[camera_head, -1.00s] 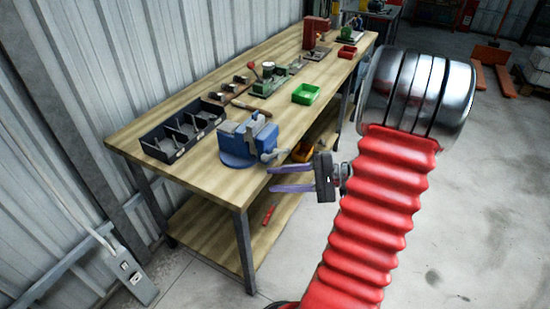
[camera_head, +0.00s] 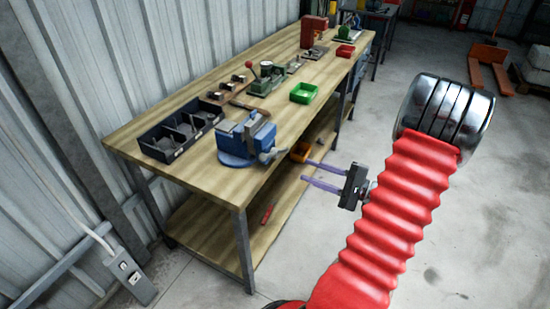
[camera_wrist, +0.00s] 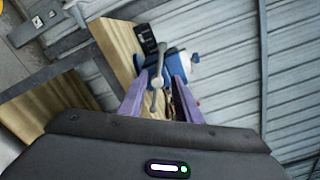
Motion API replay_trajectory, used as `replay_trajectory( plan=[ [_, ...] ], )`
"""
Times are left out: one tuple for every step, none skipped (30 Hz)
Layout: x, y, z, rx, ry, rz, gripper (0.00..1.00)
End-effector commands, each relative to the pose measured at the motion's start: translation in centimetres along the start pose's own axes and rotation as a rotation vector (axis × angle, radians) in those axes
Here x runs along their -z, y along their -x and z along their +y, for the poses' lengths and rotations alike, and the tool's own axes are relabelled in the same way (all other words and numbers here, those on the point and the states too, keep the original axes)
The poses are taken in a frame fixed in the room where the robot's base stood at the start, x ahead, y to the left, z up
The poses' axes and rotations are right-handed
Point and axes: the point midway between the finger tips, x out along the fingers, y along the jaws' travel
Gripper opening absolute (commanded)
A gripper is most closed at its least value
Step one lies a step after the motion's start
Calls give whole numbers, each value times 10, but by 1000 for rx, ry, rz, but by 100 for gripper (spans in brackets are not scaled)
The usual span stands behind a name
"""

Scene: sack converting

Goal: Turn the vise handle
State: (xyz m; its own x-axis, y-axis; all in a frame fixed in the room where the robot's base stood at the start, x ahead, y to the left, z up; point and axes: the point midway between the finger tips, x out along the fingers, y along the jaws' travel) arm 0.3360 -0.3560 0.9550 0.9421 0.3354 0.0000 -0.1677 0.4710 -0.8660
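A blue vise (camera_head: 237,146) stands at the near right corner of the wooden workbench (camera_head: 205,187). Its grey metal handle (camera_head: 272,156) sticks out at the bench's front edge. My gripper (camera_head: 306,172) is open and empty, with two purple fingers pointing left toward the vise. It is in the air off the front of the bench, to the right of the handle and apart from it. In the wrist view the vise (camera_wrist: 172,68) and its handle (camera_wrist: 157,80) show ahead between the fingertips (camera_wrist: 161,75), turned on their side.
A black divided bin (camera_head: 180,135) lies left of the vise. A green tray (camera_head: 303,93), a green machine (camera_head: 268,78) and a red tray (camera_head: 345,51) stand farther along the bench. The floor (camera_head: 480,240) to the right is clear.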

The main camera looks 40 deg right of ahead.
Motion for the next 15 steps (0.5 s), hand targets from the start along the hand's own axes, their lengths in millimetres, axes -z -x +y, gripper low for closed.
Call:
replay_trajectory(
  plan=[
    [0, -5, 0, -1, 0, -1, 30],
    [0, -8, 0, -1, 0, -2, 30],
    [-1, -13, 0, -1, 0, -3, 30],
    [-1, -17, 0, -2, 0, -4, 30],
    [-1, -20, 0, -1, 0, -3, 30],
    [-1, -26, 0, -1, 0, -4, 30],
    [-1, -30, 0, -2, 0, -4, 30],
    [-1, -34, 0, -2, 0, -4, 30],
    [-1, -40, 0, -2, 0, -3, 30],
    [-1, -44, 0, -2, 0, -3, 30],
    [-1, -47, 1, -2, 0, -3, 30],
    [-1, -53, 0, -2, 0, -3, 30],
    [-1, -57, 0, -2, 0, -4, 30],
    [-1, -61, 0, -2, 0, -4, 30],
    [-1, -66, 0, -2, 0, -4, 30]
  ],
)
